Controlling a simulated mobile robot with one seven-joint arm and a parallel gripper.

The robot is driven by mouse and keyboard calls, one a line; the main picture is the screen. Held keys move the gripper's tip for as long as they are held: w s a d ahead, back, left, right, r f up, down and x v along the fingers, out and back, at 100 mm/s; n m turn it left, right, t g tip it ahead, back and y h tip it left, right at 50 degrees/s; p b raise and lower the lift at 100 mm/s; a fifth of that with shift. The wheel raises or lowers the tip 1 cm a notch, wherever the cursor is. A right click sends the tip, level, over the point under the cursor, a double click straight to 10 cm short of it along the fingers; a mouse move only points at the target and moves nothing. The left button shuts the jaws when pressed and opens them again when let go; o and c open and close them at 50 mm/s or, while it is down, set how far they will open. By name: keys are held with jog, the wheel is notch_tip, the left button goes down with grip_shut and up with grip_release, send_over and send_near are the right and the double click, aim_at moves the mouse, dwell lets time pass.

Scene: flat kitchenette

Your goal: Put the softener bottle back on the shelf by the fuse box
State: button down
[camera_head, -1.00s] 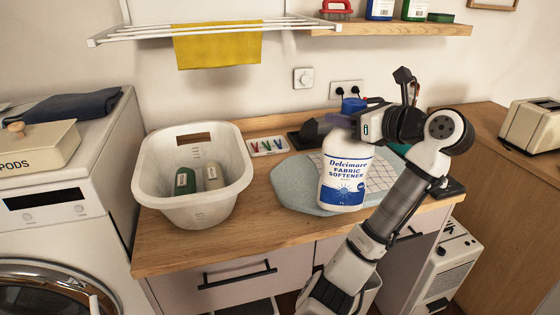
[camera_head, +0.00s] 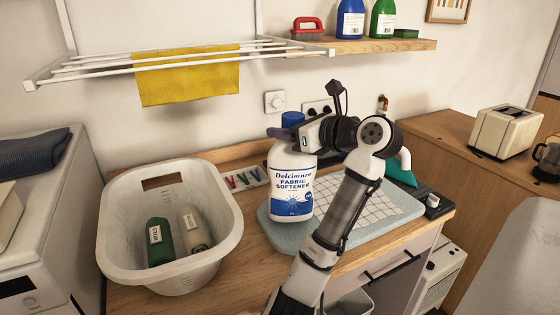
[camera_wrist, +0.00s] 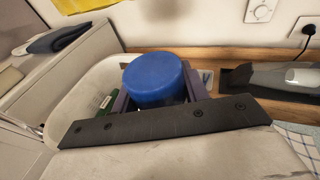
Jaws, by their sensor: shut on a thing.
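The softener bottle (camera_head: 292,182) is white with a blue cap and a "Delcimare Fabric Softener" label. It is upright in front of the ironing pad's left part. I cannot tell whether its base touches the pad. My gripper (camera_head: 291,134) is shut on the bottle's neck, just below the cap. In the wrist view the blue cap (camera_wrist: 153,78) sits between the jaws. A wooden wall shelf (camera_head: 365,46) is at the top, holding a red brush, a blue bottle, a green bottle and a green box. No fuse box is clearly visible.
A white laundry basket (camera_head: 226,224) with two bottles stands left of the softener bottle. A drying rack (camera_head: 80,72) with a yellow cloth (camera_head: 188,77) juts from the wall at the upper left. A blue-grey pad (camera_head: 400,222) covers the counter's right part. A toaster (camera_head: 505,130) is farther right.

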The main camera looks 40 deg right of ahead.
jog(key=r+p+x, duration=0.2)
jog(key=x, duration=0.6)
jog(key=w+r+p+x, duration=0.1)
jog(key=p+x, duration=0.2)
jog(key=x, duration=0.5)
notch_tip(320, 180, down, 6)
jog(key=p, duration=0.1)
jog(key=shift+f+p, duration=0.2)
jog(key=shift+p, duration=0.2)
jog(key=shift+a+f, duration=0.1)
jog(key=c, duration=1.1)
grip_release()
jog(key=shift+f, duration=0.2)
jog(key=o, duration=0.4)
jog(key=shift+c, duration=0.2)
jog(key=shift+r, duration=0.15)
